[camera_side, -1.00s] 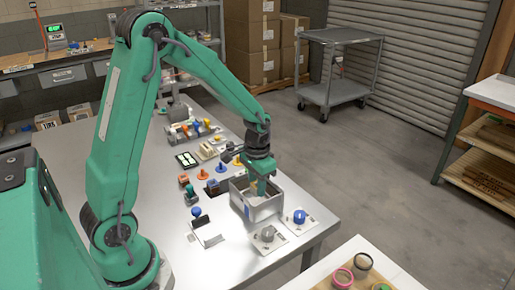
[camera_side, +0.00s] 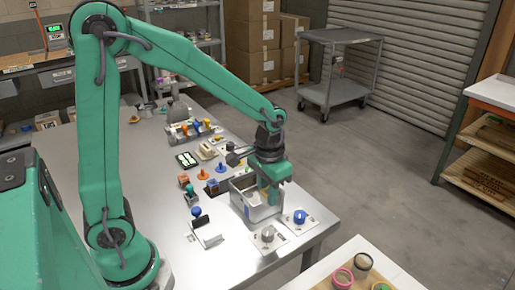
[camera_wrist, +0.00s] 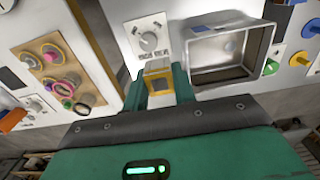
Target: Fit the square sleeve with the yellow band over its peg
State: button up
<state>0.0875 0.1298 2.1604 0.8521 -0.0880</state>
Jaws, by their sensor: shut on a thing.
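My gripper (camera_wrist: 162,88) is shut on the square sleeve (camera_wrist: 159,78), which shows a yellow band between the two green fingers in the wrist view. In the side view my gripper (camera_side: 271,190) is at the open grey metal bin (camera_side: 262,214), by its right side. The sleeve is too small and covered there to make out clearly. In the wrist view the bin (camera_wrist: 193,65) lies to the right of the fingers. I cannot tell which fixture is the sleeve's peg.
A plate with a grey knob (camera_side: 268,235) and one with a blue knob (camera_side: 299,216) sit near the table's front edge. Coloured parts (camera_side: 203,170) crowd the table left of the bin. A cart with coloured rings (camera_side: 343,277) stands at lower right.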

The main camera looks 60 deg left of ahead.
dwell(0.4)
jog(key=shift+w+a, duration=0.35)
jog(key=shift+w, duration=0.1)
jog(key=w+a+n, duration=0.2)
jog(key=w+a, duration=0.2)
jog(key=a, duration=1.1)
jog(key=w+a+f+n, duration=0.1)
jog(key=w+a, duration=0.4)
jog(key=a, duration=1.1)
jog(key=shift+w+a+f+n, duration=0.2)
jog(key=shift+w+f+n, duration=0.05)
jog(key=shift+n, duration=0.55)
jog(key=shift+f, duration=0.15)
jog(key=shift+f, duration=2.75)
jog(key=shift+f, duration=1.95)
